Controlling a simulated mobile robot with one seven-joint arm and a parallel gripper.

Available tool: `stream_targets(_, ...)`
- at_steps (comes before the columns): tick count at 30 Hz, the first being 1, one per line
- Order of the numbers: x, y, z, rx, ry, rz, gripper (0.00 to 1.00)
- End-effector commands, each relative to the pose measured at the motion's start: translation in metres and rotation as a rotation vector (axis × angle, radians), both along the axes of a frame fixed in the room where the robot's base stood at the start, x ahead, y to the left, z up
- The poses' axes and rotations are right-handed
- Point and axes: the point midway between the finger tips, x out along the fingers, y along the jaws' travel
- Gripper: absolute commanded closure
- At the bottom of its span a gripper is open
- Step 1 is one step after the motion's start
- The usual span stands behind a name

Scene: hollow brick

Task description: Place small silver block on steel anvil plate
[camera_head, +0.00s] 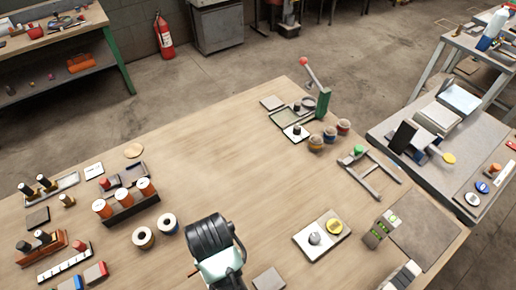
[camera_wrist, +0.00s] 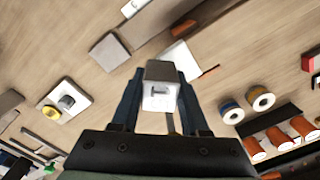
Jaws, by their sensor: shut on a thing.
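My gripper (camera_wrist: 160,82) is shut on the small silver block (camera_wrist: 160,97), a grey box-like piece with a bright end face, held between its two dark fingers in the wrist view. In the head view my arm hides the block and fingertips. A flat square grey plate (camera_head: 268,279) lies on the wooden bench just right of my arm; it also shows up and left of the block in the wrist view (camera_wrist: 108,52). It may be the steel anvil plate, but other grey plates are around, such as one (camera_head: 272,102) by the green lever press. The block is apart from the grey plate.
A white tray (camera_head: 305,243) with a grey knob and yellow disc lies to the right. Two spools (camera_head: 167,223) and a rack of orange-and-white rolls (camera_head: 130,208) stand left. The green press (camera_head: 322,103) stands at the far edge. The bench middle (camera_head: 220,150) is clear.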

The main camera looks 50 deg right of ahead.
Motion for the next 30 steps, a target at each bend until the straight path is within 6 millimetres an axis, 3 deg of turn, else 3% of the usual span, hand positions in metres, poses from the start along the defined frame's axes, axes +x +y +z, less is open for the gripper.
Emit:
stream_targets(3,-0.03,-0.036,0.001,-0.002,0.006,-0.36,1.0)
stream_targets(10,-0.068,-0.072,0.0,-0.01,0.008,-0.8,1.0)
stream_targets(14,-0.075,-0.078,-0.009,-0.012,0.011,-0.88,1.0)
stream_targets(21,-0.076,-0.078,-0.051,-0.012,0.012,-0.886,1.0)
stream_targets(30,-0.076,-0.078,-0.086,-0.012,0.011,-0.884,1.0)
